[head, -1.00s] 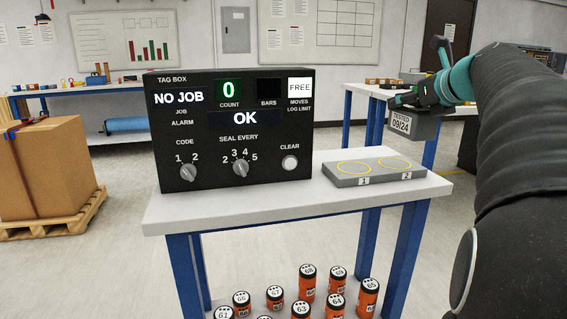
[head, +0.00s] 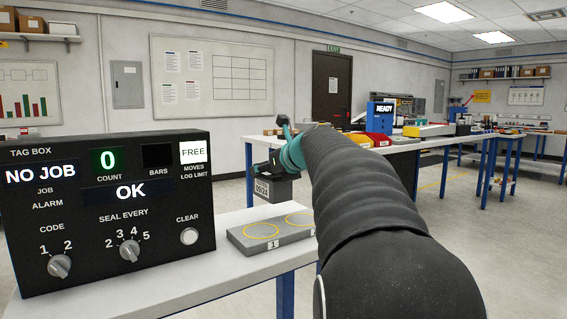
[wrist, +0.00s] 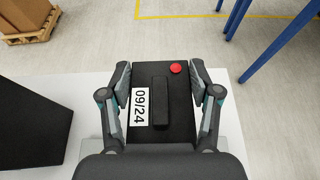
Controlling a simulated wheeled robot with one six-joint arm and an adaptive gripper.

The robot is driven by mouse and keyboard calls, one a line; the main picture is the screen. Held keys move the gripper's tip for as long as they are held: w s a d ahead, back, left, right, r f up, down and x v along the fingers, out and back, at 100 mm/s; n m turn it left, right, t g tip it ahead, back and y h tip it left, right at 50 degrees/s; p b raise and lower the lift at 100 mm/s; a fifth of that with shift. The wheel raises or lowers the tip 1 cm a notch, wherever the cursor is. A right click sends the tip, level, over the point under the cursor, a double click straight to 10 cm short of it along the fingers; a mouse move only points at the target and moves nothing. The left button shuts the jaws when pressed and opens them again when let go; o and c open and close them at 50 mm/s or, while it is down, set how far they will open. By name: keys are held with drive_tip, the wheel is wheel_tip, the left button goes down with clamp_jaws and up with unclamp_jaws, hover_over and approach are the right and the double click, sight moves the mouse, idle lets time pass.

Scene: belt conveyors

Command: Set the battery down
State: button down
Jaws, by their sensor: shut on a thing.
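The battery is a dark grey block (head: 279,190) with a white label reading 09/24. In the wrist view the battery (wrist: 180,125) shows a black handle bar, the label and a red dot on top. My gripper (wrist: 162,88) is shut on it, one finger at each side; in the head view my gripper (head: 268,165) is partly behind my arm. The battery appears held above the far side of a grey pad (head: 250,243) with yellow circles marked 1 and 2. My arm covers part of circle 2.
The black tag box (head: 105,215) stands left of the pad on a white table (head: 150,285); it reads NO JOB, count 0, OK. Another bench (head: 400,149) with coloured bins and a READY display stands behind. A pallet (wrist: 30,33) lies on the floor beyond.

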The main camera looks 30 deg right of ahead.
drive_tip(key=shift+w+a+f+b, duration=0.15)
drive_tip(key=shift+w+a+f, duration=0.15)
drive_tip(key=shift+w+f, duration=0.5)
drive_tip(key=shift+w+a+f+b, duration=0.15)
drive_tip(key=shift+w+a+f, duration=0.2)
drive_tip(key=shift+f, duration=0.9)
drive_tip(key=shift+w+a+f+b, duration=0.15)
drive_tip(key=shift+w+a+f, duration=0.1)
drive_tip(key=shift+w+f, duration=0.6)
drive_tip(key=shift+s+f, duration=0.2)
drive_tip(key=shift+f, duration=0.1)
drive_tip(key=shift+c, duration=1.2)
unclamp_jaws()
drive_tip(key=shift+f, duration=0.1)
